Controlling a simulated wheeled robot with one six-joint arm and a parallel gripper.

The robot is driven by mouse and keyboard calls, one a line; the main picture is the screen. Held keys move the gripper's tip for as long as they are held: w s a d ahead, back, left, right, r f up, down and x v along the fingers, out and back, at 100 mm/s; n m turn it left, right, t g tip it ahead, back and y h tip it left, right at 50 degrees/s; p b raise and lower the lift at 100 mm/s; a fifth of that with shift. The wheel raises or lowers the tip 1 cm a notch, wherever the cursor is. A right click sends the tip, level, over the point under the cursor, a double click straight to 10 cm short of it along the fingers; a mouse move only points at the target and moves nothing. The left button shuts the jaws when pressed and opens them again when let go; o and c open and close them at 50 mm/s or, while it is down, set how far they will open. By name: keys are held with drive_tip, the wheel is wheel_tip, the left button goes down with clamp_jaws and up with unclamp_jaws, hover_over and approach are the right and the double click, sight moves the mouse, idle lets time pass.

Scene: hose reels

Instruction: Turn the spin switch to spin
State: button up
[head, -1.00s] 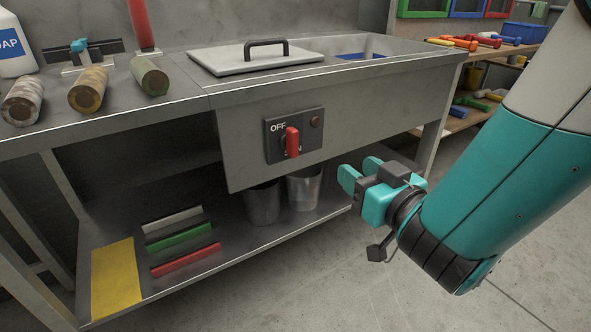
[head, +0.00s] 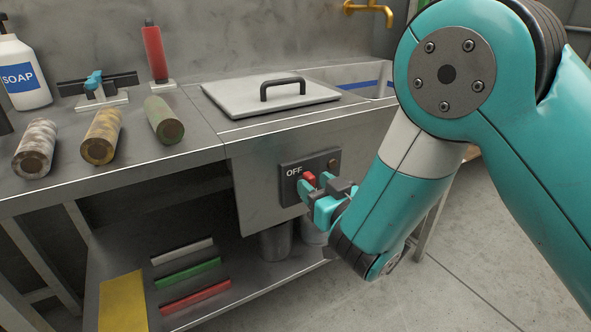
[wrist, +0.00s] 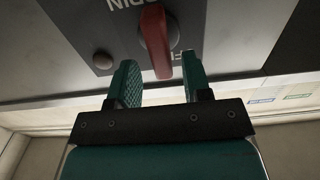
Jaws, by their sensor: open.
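The switch panel (head: 291,172) is a dark plate on the sink front, lettered OFF at its upper left. Its red switch handle (head: 309,178) is partly hidden behind my gripper (head: 319,190). In the wrist view, which shows the panel upside down, the red handle (wrist: 157,42) stands out from the panel near the SPIN lettering (wrist: 124,3). My gripper (wrist: 160,82) is open, with one teal finger to each side of the handle's near end. I see gaps on both sides and no clear contact.
A small round button (wrist: 103,60) sits on the panel beside the handle. A grey lid (head: 270,95) covers part of the sink above. Metal cups (head: 276,241) stand on the lower shelf under the panel. Several worn cylinders (head: 102,137) lie on the counter at left.

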drive_tip(key=shift+w+a+r, duration=0.1)
drive_tip(key=shift+w+a, duration=0.1)
drive_tip(key=shift+w, duration=0.3)
drive_tip(key=shift+a, duration=0.15)
drive_tip(key=shift+a+f, duration=0.2)
clamp_jaws()
drive_tip(key=shift+s, duration=0.1)
